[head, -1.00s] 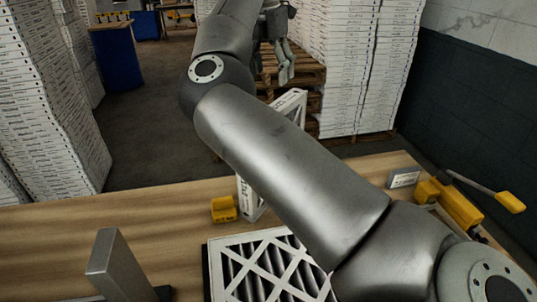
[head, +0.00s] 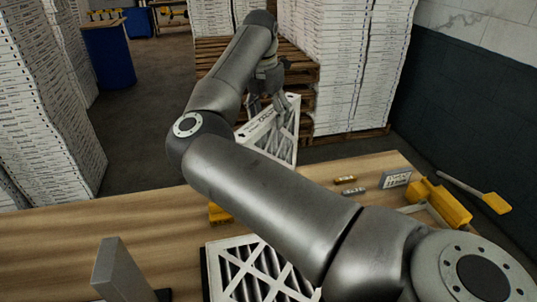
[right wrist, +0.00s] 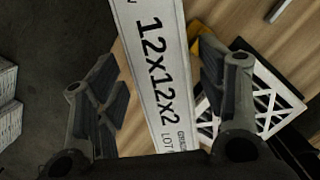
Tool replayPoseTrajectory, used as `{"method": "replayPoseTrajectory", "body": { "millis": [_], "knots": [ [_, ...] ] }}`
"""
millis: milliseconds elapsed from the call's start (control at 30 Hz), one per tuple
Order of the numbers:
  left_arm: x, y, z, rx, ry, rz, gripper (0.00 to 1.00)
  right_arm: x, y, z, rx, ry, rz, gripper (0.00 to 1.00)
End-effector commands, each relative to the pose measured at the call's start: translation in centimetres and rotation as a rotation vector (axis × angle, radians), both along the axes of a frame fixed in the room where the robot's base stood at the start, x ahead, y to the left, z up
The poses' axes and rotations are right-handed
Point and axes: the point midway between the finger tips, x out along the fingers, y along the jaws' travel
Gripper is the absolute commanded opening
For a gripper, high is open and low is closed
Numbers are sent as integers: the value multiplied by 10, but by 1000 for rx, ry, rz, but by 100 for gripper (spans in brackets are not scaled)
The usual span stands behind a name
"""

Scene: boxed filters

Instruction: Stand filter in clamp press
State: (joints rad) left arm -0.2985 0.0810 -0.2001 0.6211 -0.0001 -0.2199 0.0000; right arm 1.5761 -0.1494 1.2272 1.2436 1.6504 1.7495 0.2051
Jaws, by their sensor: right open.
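In the right wrist view the filter's edge (right wrist: 158,75), printed "12x12x2", runs between the two spread fingers of the right gripper (right wrist: 165,95). Another filter (head: 240,272) lies flat at the front, partly behind my arm. A yellow clamp with a lever (head: 440,204) sits at the table's right. My left gripper is not in view.
A grey upright plate (head: 122,270) stands at the table's front left. Small labelled blocks (head: 395,179) lie near the clamp. Tall filter stacks (head: 345,70) and pallets (head: 215,50) stand beyond the table. The table's left part (head: 60,240) is bare.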

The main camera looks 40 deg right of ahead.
Motion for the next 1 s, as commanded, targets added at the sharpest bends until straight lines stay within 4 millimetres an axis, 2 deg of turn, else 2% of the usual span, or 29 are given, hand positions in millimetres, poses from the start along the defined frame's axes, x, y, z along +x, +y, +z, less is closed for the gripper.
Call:
{"method": "replayPoseTrajectory", "body": {
  "millis": [167,600,700,1000],
  "knots": [
    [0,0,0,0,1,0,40,0,0,-1,0,0,0,65],
    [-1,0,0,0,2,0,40,0,0,0,0,0,0,10],
    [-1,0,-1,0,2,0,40,0,0,0,-1,0,0,0],
    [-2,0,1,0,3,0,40,0,0,2,-1,0,0,0]
  ]
}}
